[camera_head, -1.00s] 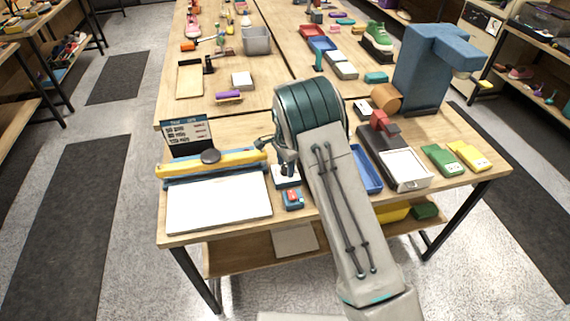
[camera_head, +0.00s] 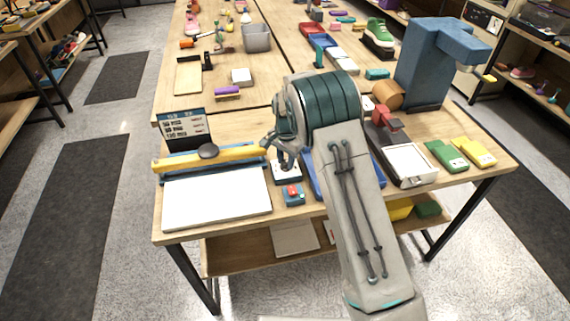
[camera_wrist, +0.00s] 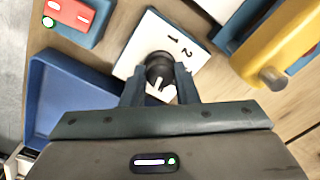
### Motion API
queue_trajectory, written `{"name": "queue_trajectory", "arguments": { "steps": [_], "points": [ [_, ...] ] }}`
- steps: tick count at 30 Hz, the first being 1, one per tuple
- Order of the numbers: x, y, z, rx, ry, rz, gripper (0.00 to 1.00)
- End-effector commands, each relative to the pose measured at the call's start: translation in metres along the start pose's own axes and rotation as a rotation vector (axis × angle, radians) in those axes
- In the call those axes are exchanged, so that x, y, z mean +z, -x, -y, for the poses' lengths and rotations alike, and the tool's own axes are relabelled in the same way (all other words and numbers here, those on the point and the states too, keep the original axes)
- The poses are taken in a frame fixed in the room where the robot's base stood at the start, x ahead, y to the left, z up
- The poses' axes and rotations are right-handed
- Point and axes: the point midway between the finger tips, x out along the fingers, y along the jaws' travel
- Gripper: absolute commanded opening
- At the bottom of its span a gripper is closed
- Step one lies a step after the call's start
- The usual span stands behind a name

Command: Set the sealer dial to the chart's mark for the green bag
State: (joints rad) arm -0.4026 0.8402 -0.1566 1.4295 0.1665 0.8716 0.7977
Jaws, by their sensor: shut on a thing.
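The sealer dial is a dark round knob (camera_wrist: 159,70) with a white pointer mark, on a white plate (camera_wrist: 148,32) printed with 1 and 2. In the wrist view my gripper (camera_wrist: 160,88) has its fingers on both sides of the knob, shut on it. The pointer's exact setting is hard to read, and my fingers hide part of the plate. In the head view my gripper (camera_head: 284,157) stands over the white dial plate (camera_head: 286,178). The dark chart (camera_head: 182,127) stands behind the sealer's yellow bar (camera_head: 225,155); its lines are too small to read surely. A green pack (camera_head: 446,155) lies at the right.
A red-and-blue block (camera_head: 293,194) sits just in front of the dial plate. A blue tray (camera_wrist: 65,100) lies close beside it. The sealer's white bed (camera_head: 216,200) is left of the dial. A yellow pack (camera_head: 474,151) lies at the right edge.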

Motion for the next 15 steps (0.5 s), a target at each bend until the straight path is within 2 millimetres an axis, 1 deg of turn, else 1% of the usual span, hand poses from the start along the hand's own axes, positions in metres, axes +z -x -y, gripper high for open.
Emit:
{"name": "queue_trajectory", "arguments": {
  "steps": [1,15],
  "points": [
    [-0.0009,-0.0031,0.0002,-0.003,0.043,-0.001,0.04],
    [-0.0005,-0.0017,0.0006,-0.003,0.491,0.007,0.04]
  ]
}}
